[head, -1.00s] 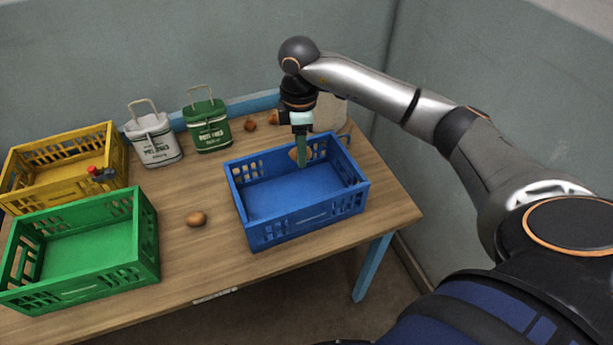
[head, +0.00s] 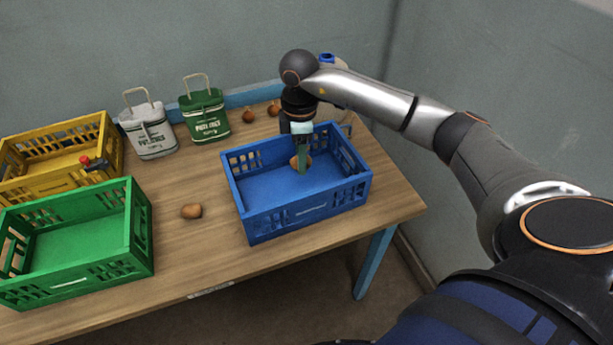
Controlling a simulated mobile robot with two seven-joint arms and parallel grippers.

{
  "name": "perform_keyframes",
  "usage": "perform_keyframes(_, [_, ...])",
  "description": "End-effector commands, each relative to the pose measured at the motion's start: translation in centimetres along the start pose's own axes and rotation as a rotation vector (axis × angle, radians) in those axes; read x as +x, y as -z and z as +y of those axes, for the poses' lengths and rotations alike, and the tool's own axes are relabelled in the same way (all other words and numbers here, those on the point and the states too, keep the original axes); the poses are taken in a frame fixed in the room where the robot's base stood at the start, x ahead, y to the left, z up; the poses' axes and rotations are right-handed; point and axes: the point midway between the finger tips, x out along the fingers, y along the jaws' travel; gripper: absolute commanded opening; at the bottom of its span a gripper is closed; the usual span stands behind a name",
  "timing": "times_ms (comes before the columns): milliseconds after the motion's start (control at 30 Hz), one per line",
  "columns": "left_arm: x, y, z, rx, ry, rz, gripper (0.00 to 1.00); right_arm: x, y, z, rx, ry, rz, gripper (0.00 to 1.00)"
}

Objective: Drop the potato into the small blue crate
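The small blue crate (head: 294,217) stands on the right part of the table, its inside bare apart from what my gripper holds. My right gripper (head: 303,161) points down inside the crate's outline, near its back wall, with green fingers. A brown potato (head: 295,162) shows at its fingertips, partly covered by the near finger; the gripper looks shut on it. The potato appears level with the crate's upper part, above its floor; the exact gap is hard to tell. Another brown potato (head: 192,211) lies on the table left of the crate. My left gripper is out of view.
A green crate (head: 143,240) and a yellow crate (head: 112,143) stand at the left. A white sack (head: 151,138) and a green sack (head: 208,121) stand at the back. Two small brown items (head: 248,115) lie behind the blue crate. The table's (head: 205,255) front middle is clear.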

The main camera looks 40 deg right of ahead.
Motion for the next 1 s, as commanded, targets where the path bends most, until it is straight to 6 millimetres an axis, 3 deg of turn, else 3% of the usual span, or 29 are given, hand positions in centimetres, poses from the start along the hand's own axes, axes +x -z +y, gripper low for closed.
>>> perform_keyframes(33, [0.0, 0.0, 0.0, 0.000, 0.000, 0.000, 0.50, 0.0, 0.0, 0.0, 0.000, 0.000, 0.000, 0.56])
perform_keyframes(267, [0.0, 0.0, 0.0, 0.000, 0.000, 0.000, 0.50, 0.0, 0.0, 0.0, 0.000, 0.000, 0.000, 0.81])
perform_keyframes(567, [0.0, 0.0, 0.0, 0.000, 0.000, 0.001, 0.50, -0.3, 0.0, 0.0, 0.000, -0.001, 0.001, 0.81])
perform_keyframes(733, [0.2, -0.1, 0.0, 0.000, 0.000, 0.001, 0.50, -2.5, 0.1, 0.1, -0.001, -0.004, 0.003, 0.81])
perform_keyframes(1000, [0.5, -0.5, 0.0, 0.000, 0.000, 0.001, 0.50, -8.5, 0.1, 0.1, -0.001, -0.004, 0.004, 0.81])
